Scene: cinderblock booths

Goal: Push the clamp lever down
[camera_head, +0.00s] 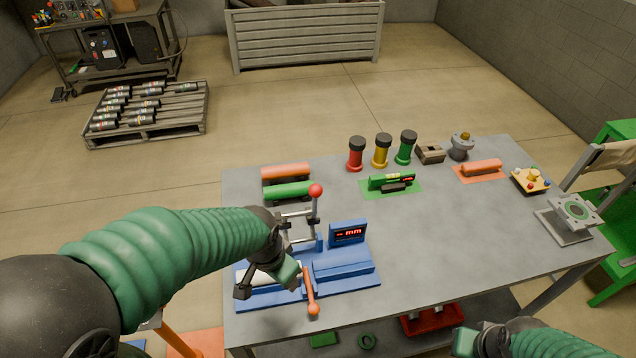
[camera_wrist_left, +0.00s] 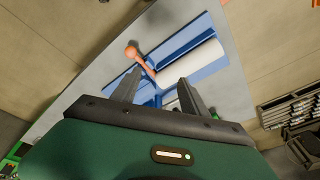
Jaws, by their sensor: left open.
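A blue fixture (camera_head: 343,272) sits at the table's front left. A metal clamp (camera_head: 300,228) stands on it, its lever upright with a red ball knob (camera_head: 316,190). A second, orange lever (camera_head: 309,287) lies low at the fixture's front; it also shows in the wrist view (camera_wrist_left: 131,52). A white cylinder (camera_head: 262,276) lies in the fixture, partly hidden by my left gripper (camera_head: 268,284). That gripper is open and empty above it, left of the orange lever and below the red knob. My right gripper (camera_head: 468,341) is at the bottom edge; its fingers are not clear.
A digital display (camera_head: 348,232) stands behind the fixture. Orange and green cylinders (camera_head: 288,190) lie farther back. Red, yellow and green posts (camera_head: 381,152) and a green level (camera_head: 391,181) stand beyond. The table's middle right (camera_head: 450,225) is clear.

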